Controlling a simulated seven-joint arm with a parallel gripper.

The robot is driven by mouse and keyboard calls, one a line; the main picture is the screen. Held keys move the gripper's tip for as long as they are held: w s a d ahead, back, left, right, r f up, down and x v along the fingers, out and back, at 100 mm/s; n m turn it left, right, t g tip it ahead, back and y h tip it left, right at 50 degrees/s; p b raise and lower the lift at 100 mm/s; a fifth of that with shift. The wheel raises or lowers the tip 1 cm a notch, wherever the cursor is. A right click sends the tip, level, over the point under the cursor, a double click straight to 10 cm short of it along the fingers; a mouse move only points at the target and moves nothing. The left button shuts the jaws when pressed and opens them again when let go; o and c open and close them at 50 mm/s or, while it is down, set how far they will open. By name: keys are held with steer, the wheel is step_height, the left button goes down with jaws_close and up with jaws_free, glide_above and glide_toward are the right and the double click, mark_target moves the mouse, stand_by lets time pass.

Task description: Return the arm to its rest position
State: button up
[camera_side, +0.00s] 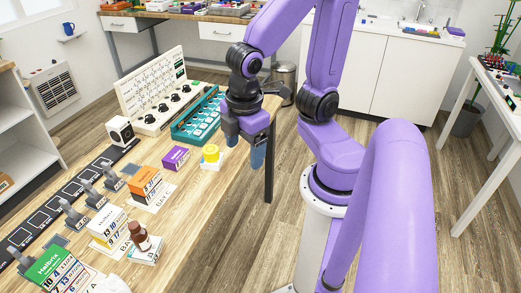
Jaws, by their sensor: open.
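My arm is purple with dark joints and rises from a pale pedestal at the right of the side view. It bends over to the wooden table (205,200). My gripper (244,152) points down near the table's right edge, with its two fingers apart and nothing visible between them. A yellow round piece (211,152) on a white card lies just left of the fingers, apart from them. The exact height of the fingertips above the table cannot be told.
A teal tray (190,129) and white control panel (149,85) stand behind the gripper. Purple (175,158), orange (146,183), white (107,225) and green (55,268) boxes and a brown bottle (139,235) line the table. Open floor lies right of it.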

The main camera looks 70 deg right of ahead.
steer(key=shift+g+y, duration=0.3)
steer(key=shift+y, duration=0.3)
steer(key=s, duration=0.4)
steer(key=shift+a+r, duration=0.25)
steer(key=shift+a, duration=0.1)
stand_by(0.3)
